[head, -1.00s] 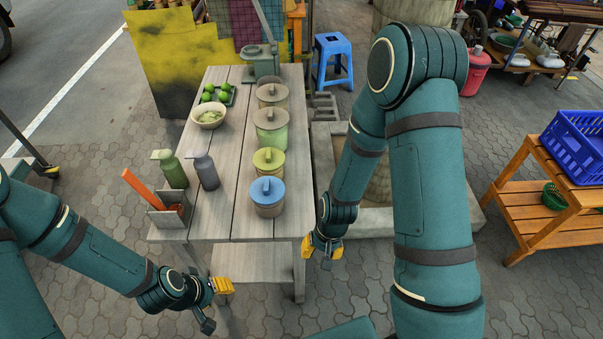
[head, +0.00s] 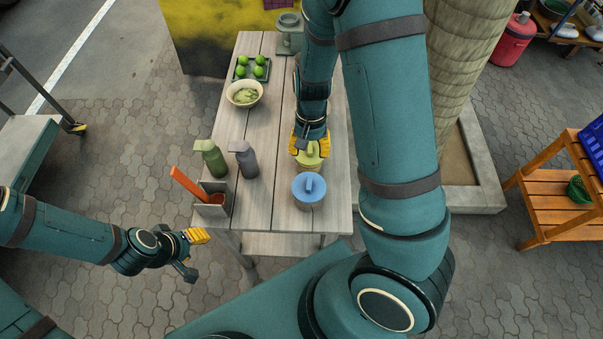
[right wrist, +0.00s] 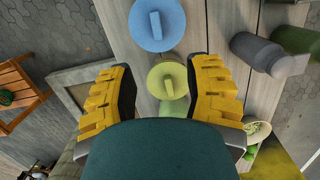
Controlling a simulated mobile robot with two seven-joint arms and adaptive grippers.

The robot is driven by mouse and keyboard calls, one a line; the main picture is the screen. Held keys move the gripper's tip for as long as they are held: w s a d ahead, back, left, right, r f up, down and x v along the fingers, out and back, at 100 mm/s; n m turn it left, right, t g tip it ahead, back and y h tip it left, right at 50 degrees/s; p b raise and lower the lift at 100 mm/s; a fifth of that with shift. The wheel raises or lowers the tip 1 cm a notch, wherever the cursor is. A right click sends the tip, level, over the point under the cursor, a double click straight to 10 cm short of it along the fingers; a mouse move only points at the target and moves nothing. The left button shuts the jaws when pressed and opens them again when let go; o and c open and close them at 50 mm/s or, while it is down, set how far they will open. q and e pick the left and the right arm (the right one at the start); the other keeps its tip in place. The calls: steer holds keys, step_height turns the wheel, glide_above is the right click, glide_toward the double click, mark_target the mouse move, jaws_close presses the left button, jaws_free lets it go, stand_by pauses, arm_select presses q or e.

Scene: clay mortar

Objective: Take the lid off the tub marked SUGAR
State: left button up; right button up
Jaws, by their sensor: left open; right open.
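A tub with a blue lid (head: 309,187) stands at the near right of the wooden table; the blue lid also shows in the right wrist view (right wrist: 157,22). Just behind it is a tub with a yellow-green lid (head: 309,160), also in the right wrist view (right wrist: 167,80). Each lid has a bar handle. No label is readable, so I cannot tell which is SUGAR. My right gripper (head: 310,143) is open above the yellow-green lid, its handle between the spread fingers. My arm hides the tubs farther back. My left gripper (head: 193,252) is open and empty, off the table's near left.
The table (head: 262,140) also holds a green bottle (head: 212,160), a grey bottle (head: 245,160), a holder (head: 214,203) with an orange item, a bowl (head: 244,94) and a tray of limes (head: 251,68). The front middle of the tabletop is clear.

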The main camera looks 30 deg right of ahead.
steer(key=b, duration=0.2)
glide_above(309, 183)
steer(key=w, duration=0.1)
steer(key=f, duration=0.7)
steer(key=shift+d+f, duration=0.1)
steer(key=shift+d, duration=0.2)
steer(key=shift+s+a+f, duration=0.1)
steer(key=shift+s+f, duration=0.05)
steer(key=shift+f, duration=0.85)
steer(key=shift+s+a+f, duration=0.1)
steer(key=shift+s+f, duration=0.1)
steer(key=shift+f, duration=0.85)
steer(key=shift+s+a+f, duration=0.1)
steer(key=shift+s+f, duration=0.05)
steer(key=shift+f, duration=0.85)
jaws_close()
